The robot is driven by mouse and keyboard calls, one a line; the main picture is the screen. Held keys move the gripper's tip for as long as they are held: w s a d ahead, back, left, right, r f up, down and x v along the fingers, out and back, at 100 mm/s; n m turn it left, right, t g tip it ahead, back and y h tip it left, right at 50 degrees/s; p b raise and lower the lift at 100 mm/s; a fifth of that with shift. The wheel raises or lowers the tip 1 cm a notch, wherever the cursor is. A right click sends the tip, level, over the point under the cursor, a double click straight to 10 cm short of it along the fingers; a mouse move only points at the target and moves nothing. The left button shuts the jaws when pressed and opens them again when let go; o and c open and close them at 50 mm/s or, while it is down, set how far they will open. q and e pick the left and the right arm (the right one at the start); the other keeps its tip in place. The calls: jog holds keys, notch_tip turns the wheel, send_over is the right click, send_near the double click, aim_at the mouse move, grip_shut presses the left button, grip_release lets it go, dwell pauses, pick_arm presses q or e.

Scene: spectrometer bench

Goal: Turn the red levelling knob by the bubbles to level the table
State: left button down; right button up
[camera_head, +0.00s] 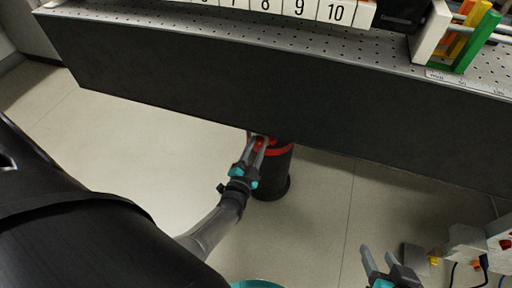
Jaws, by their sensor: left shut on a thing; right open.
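The red levelling knob (280,149) shows as a red band on a black leg under the front edge of the bench table (270,90). My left gripper (258,143) reaches in from the left and is shut on the knob, with its fingers covering part of it. My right gripper (379,255) is open and empty, low in the picture, apart from the leg and the table. I cannot make out any level bubbles in this view.
A numbered white strip (298,8) lies on the perforated table top. A rack with yellow, orange and green pieces (478,40) stands at its right. Boxes with cables (466,243) are at the lower right. Floor around the leg (272,182) is clear.

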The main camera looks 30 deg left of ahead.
pick_arm(q)
jog(key=shift+c, duration=2.4)
grip_release()
jog(key=shift+s, duration=0.1)
jog(key=shift+p+v, duration=0.5)
jog(key=shift+v, duration=0.45)
jog(key=p+v, duration=0.3)
jog(key=v, duration=1)
pick_arm(e)
jog(key=s+d+f+g+h, duration=0.2)
jog(key=s+d+f+g, duration=0.1)
jog(key=s+d+g, duration=0.1)
jog(key=shift+d+f+m, duration=0.2)
jog(key=shift+d+m, duration=0.1)
pick_arm(q)
jog(key=shift+d, duration=0.15)
